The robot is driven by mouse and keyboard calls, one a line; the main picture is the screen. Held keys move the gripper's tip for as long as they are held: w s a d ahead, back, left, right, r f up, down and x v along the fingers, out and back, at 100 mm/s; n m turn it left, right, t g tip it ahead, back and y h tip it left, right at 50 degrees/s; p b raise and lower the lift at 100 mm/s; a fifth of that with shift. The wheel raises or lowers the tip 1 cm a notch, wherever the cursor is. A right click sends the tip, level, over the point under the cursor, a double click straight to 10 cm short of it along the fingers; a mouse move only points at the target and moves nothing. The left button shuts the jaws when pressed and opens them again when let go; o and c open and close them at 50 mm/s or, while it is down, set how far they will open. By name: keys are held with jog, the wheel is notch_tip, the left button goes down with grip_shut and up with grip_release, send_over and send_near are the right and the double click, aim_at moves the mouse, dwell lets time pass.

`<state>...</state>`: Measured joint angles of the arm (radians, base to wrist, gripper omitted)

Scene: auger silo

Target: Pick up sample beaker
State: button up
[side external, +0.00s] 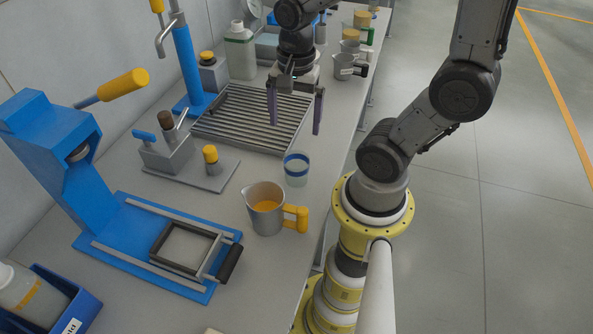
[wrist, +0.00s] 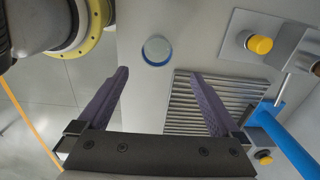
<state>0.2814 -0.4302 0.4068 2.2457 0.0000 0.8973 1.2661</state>
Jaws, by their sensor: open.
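A clear beaker with a blue band (side external: 296,168), which looks like the sample beaker, stands upright on the bench between the slatted grate and a steel jug. In the wrist view the beaker (wrist: 157,50) shows from above as a pale circle with a blue edge, just beyond the fingertips and between their lines. My gripper (side external: 295,122) is open and empty, pointing down over the right part of the grate, apart from the beaker. In the wrist view its two purple fingers (wrist: 159,75) are spread wide.
The steel jug (side external: 262,215) with a yellow handle stands close in front of the beaker. The slatted grate (side external: 240,120) lies behind it. A grey plate with a yellow knob (side external: 211,160) is to its left, and a blue press (side external: 130,235) stands at front left. The bench edge is on the right.

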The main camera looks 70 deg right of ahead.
aim_at(297, 165)
jog(key=f, duration=1.4)
jog(key=shift+s+d+f, duration=0.15)
jog(key=shift+d, duration=0.05)
jog(key=c, duration=1.2)
